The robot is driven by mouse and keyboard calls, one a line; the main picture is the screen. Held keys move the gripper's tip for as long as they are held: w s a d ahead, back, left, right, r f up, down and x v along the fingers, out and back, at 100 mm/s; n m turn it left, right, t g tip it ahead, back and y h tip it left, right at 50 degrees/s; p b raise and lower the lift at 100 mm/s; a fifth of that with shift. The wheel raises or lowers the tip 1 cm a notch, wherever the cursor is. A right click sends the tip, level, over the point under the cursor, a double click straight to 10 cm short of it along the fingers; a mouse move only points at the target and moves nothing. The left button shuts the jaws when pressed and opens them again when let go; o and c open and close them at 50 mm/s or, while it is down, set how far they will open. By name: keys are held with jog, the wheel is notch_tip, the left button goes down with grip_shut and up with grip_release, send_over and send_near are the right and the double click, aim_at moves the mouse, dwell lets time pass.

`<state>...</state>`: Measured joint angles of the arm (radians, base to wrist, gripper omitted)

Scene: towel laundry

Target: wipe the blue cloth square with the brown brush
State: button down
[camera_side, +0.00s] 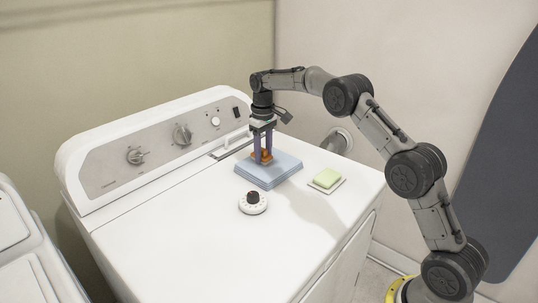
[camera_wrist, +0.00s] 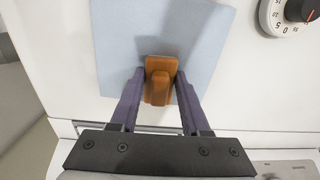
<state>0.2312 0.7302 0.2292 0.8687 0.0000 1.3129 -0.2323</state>
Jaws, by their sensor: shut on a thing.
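The blue cloth square (camera_side: 267,173) lies as a folded stack on the white machine top. It also shows in the wrist view (camera_wrist: 204,33). My gripper (camera_side: 261,159) is above the cloth, pointing down, shut on the brown brush (camera_side: 266,156). In the wrist view the brush (camera_wrist: 160,78) sits between the two purple fingers, over the cloth near its lower edge. The brush's underside is hidden, so I cannot tell whether it touches the cloth.
A white timer with a dark knob (camera_side: 253,203) stands in front of the cloth. A green soap bar (camera_side: 327,178) on a small dish lies to the right. The control panel (camera_side: 160,145) rises behind. The front left of the top is clear.

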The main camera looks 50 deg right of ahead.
aim_at(282, 170)
jog(key=shift+s+a+f, duration=0.1)
jog(key=shift+s, duration=1.85)
jog(key=shift+s+a, duration=0.1)
jog(key=shift+s, duration=1.8)
notch_tip(282, 170, up, 8)
jog(key=shift+r, duration=0.25)
jog(key=shift+w+f, duration=0.1)
